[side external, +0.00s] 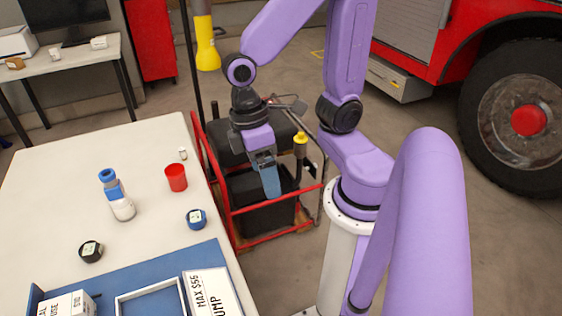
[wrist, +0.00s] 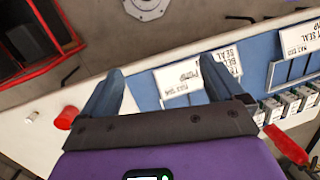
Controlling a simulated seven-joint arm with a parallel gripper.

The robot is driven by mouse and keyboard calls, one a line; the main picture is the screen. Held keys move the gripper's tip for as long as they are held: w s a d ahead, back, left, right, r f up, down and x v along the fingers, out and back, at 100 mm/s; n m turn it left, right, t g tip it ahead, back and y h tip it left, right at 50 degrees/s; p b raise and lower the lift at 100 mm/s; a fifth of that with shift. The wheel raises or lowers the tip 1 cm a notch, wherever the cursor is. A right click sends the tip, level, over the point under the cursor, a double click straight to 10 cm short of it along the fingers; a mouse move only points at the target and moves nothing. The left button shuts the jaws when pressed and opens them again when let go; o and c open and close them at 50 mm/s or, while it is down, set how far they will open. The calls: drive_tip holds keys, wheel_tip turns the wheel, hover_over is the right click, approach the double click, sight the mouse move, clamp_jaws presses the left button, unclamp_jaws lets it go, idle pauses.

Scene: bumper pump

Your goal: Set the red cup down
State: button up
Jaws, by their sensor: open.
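The red cup (side external: 176,178) stands upright on the white table (side external: 50,190), near its right edge in the side view. It also shows in the wrist view (wrist: 67,118), left of the fingers and outside them. My gripper (side external: 270,182) hangs to the right of the cup, beyond the table edge, over the red cart. It is apart from the cup. In the wrist view, the two blue fingers of my gripper (wrist: 163,90) are spread wide with nothing held between them.
A blue-and-white bottle (side external: 118,196), a blue round container (side external: 196,218) and a black one (side external: 91,251) stand near the cup. A small white item (side external: 183,153) is behind it. A blue tray (side external: 215,262) with signs lies in front. The red-framed cart (side external: 262,238) is beside the table.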

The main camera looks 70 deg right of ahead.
drive_tip(key=s+n+t, duration=0.1)
drive_tip(key=s+d+r+n, duration=0.1)
drive_tip(key=n, duration=0.1)
drive_tip(key=n+t, duration=0.1)
drive_tip(key=shift+s+d+r+n+t, duration=0.25)
drive_tip(key=shift+s+d+n+t, duration=0.05)
drive_tip(key=shift+s+d, duration=0.1)
